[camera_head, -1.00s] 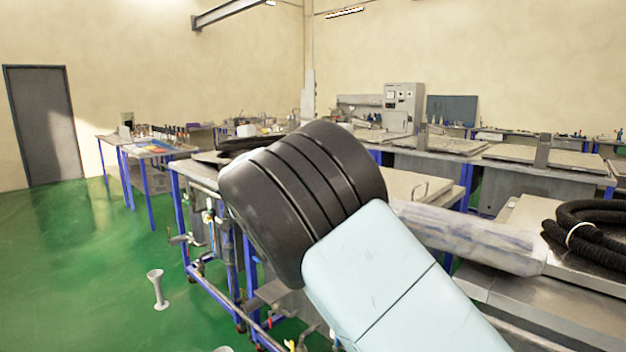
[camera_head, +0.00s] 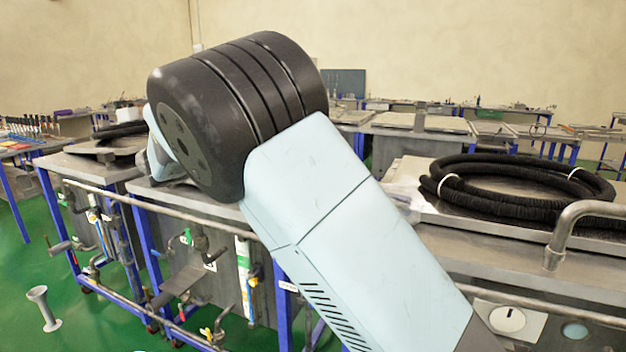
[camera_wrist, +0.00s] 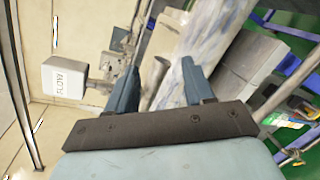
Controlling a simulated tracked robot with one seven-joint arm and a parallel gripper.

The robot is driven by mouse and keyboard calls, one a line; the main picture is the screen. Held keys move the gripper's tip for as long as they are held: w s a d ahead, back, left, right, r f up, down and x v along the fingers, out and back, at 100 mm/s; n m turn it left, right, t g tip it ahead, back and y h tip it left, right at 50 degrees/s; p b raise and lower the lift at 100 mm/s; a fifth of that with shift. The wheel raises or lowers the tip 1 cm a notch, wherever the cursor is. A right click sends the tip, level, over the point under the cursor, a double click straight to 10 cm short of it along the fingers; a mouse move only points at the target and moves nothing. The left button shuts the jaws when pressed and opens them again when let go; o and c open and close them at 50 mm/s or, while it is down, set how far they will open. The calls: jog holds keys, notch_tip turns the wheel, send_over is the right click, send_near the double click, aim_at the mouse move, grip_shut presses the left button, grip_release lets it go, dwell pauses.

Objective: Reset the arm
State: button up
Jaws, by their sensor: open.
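My arm, pale blue with a ribbed black joint, fills the middle of the head view and is bent. My gripper is hidden in the head view. In the wrist view my gripper (camera_wrist: 158,90) shows two blue fingers set well apart on a dark bar. Nothing is between the fingertips, so it is open and empty. Beyond the fingers the wrist view is tilted and shows a wall and a whitish-blue streaked surface (camera_wrist: 192,50).
Steel tanks with blue frames and pipes (camera_head: 190,262) stand close in front. A coiled black hose (camera_head: 500,183) lies on a metal lid (camera_head: 420,172) at the right. A grey funnel-shaped stand (camera_head: 43,308) is on the green floor (camera_head: 20,275). A small white box (camera_wrist: 63,79) shows in the wrist view.

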jog(key=d+m+g, duration=0.5)
jog(key=d, duration=1.7)
jog(key=s+d+r+m+g+y, duration=0.1)
jog(key=s+d+m+g, duration=0.1)
jog(key=s+d, duration=0.35)
jog(key=s+d+m+g+y, duration=0.2)
jog(key=s+d, duration=0.1)
jog(key=d, duration=0.6)
jog(key=s+d+m+y, duration=0.2)
jog(key=s+d, duration=0.3)
jog(key=s, duration=0.2)
jog(key=s+d+m+y, duration=0.1)
jog(key=s+d+m, duration=0.25)
jog(key=s, duration=0.35)
jog(key=s+d+f+m+y, duration=0.1)
jog(key=s+m, duration=0.1)
jog(key=s, duration=0.5)
jog(key=s+d+f+m+y, duration=0.1)
jog(key=s+f+m, duration=0.1)
jog(key=s, duration=0.6)
jog(key=shift+s+t, duration=0.3)
jog(key=shift+t, duration=0.1)
